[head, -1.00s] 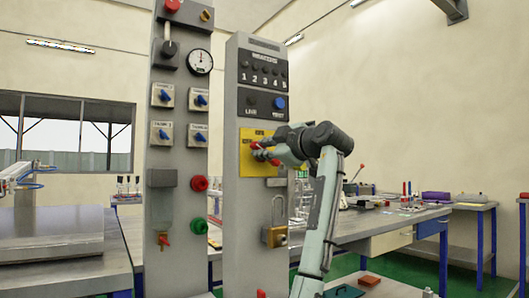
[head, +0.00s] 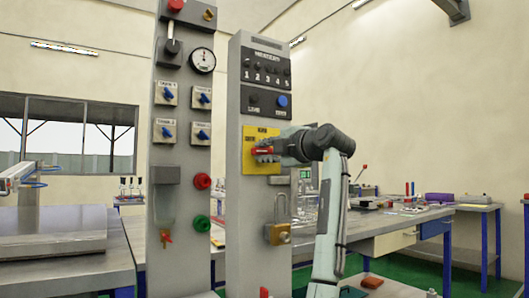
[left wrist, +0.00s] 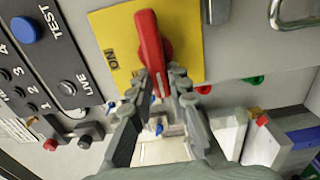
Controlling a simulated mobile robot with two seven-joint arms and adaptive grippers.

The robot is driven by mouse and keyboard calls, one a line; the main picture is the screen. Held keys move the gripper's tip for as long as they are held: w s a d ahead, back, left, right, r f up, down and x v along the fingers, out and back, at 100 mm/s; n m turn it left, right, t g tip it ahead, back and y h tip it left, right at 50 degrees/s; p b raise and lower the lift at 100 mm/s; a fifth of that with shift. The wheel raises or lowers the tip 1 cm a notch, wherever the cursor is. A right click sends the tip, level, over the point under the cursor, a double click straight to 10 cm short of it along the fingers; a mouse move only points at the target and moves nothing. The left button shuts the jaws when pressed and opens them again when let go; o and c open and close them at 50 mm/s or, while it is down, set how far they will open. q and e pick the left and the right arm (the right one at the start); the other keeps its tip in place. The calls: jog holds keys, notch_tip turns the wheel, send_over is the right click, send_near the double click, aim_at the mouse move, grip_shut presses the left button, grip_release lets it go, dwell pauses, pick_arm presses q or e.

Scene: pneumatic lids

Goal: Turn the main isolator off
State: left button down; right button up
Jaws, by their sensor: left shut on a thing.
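The main isolator is a red handle (head: 262,150) on a yellow plate (head: 250,165) on the right-hand grey panel. In the head view the handle lies about level across the plate. My left gripper (head: 272,152) reaches it from the right and is shut on it. In the left wrist view the red handle (left wrist: 150,45) runs down between the fingers (left wrist: 160,90), over the yellow plate (left wrist: 110,30). An "ON" label (left wrist: 113,61) shows beside the handle, which does not point at it. My right gripper is not in view.
A brass padlock (head: 278,234) hangs just below the plate. Above it are a blue TEST button (head: 283,101) and a row of dark indicators. A second grey panel (head: 180,200) with blue switches and a gauge (head: 203,61) stands close on the left. Workbenches are behind.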

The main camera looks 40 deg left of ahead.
pick_arm(q)
jog(key=shift+f, duration=0.1)
dwell(0.3)
jog(key=c, duration=1.4)
grip_release()
jog(key=shift+c, duration=0.2)
jog(key=shift+d, duration=0.15)
jog(key=v, duration=1.2)
jog(key=shift+s, duration=0.1)
